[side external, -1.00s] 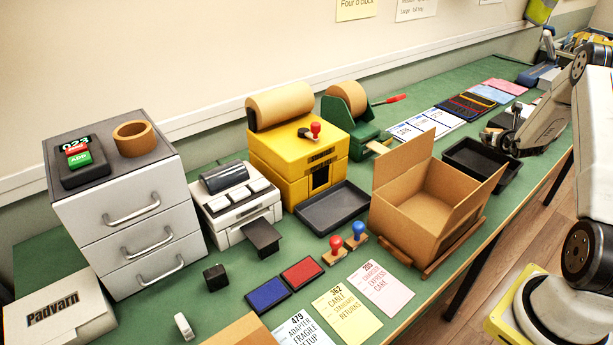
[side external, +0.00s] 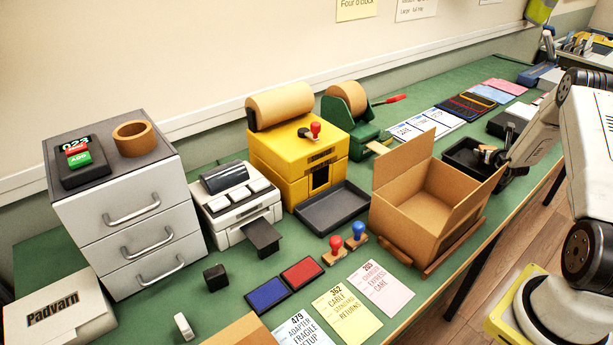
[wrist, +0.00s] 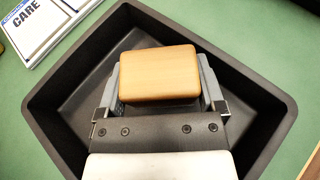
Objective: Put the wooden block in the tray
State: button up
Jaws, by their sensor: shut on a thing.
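The wooden block (wrist: 158,72) is light brown with rounded edges. My gripper (wrist: 161,85) is shut on it, with one grey finger at each side. Both are over the inside of a deep black tray (wrist: 62,100) in the wrist view. In the side external view, the black tray (side external: 455,157) stands right of the open cardboard box, partly hidden by a box flap and my gripper (side external: 488,155). The gap between block and tray floor cannot be judged.
The open cardboard box (side external: 412,218) stands close left of the tray, one flap reaching toward it. A shallow dark tray (side external: 333,208) lies before the yellow machine (side external: 300,150). White cards (side external: 427,124) lie behind. The table's front edge is near.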

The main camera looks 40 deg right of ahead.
jog(key=shift+f, duration=0.8)
jog(key=shift+f, duration=0.1)
jog(key=o, duration=1)
jog(key=shift+s+a, duration=0.1)
jog(key=shift+v, duration=0.85)
jog(key=shift+s+a+r, duration=0.1)
jog(key=shift+r, duration=1.15)
jog(key=shift+s+a+r, duration=0.15)
jog(key=shift+r, duration=1.15)
jog(key=shift+s+a+r, duration=0.1)
jog(key=shift+r, duration=1.15)
